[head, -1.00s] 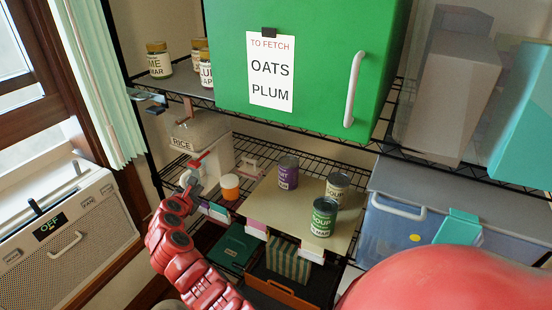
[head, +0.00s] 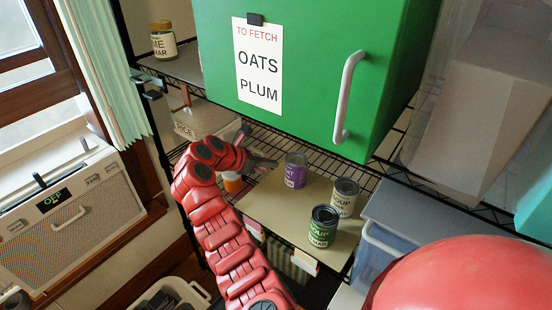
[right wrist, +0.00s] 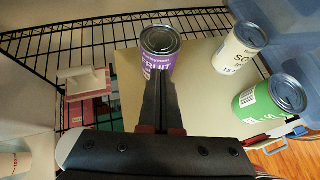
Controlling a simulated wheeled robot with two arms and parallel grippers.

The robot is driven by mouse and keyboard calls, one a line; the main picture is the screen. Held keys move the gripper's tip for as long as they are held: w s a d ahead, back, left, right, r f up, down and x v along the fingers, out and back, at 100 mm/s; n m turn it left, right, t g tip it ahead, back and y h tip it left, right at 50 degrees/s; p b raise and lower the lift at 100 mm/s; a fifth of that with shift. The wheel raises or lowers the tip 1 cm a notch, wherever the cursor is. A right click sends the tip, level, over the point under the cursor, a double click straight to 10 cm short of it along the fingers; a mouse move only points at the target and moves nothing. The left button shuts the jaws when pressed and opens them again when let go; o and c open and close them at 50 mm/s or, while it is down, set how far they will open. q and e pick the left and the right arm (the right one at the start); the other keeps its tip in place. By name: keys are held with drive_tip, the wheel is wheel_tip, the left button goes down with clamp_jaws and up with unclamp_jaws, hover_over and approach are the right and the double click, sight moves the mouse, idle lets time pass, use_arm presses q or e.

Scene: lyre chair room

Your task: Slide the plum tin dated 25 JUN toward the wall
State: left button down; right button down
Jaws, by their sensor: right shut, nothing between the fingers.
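A purple tin (head: 295,170) stands upright at the back left of a beige board (head: 272,212) on the wire shelf. It shows in the right wrist view (right wrist: 160,50) with "FRUIT" on its label; I cannot read a date. My right gripper (head: 274,163) is shut and empty, left of the purple tin in the head view. In the right wrist view its closed fingertips (right wrist: 158,74) overlap the tin's front; I cannot tell whether they touch. A cream soup tin (head: 344,198) and a green soup tin (head: 322,227) stand nearer the board's front right. My left gripper is out of view.
A green cabinet (head: 300,60) with a sign reading "TO FETCH OATS PLUM" hangs over the shelf. Bare wire shelf (right wrist: 100,42) lies behind and left of the purple tin.

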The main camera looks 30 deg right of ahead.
sight(296, 160)
drive_tip(key=d+p, duration=0.1)
drive_tip(key=d, duration=0.5)
drive_tip(key=d+p, duration=0.1)
drive_tip(key=d, duration=0.2)
drive_tip(key=shift+w+r+p, duration=0.1)
drive_tip(key=shift+w+p, duration=0.25)
drive_tip(key=shift+w, duration=0.05)
drive_tip(key=shift+d+p, duration=0.3)
drive_tip(key=shift+d, duration=0.05)
drive_tip(key=shift+a+f+p, duration=0.1)
drive_tip(key=shift+f+p, duration=0.25)
drive_tip(key=shift+f, duration=0.55)
drive_tip(key=shift+s+a+p, duration=0.1)
drive_tip(key=shift+a+p, duration=0.35)
drive_tip(key=shift+a, duration=0.1)
drive_tip(key=shift+s+a, duration=0.1)
drive_tip(key=shift+a, duration=0.3)
drive_tip(key=shift+f, duration=0.15)
drive_tip(key=shift+a, duration=0.1)
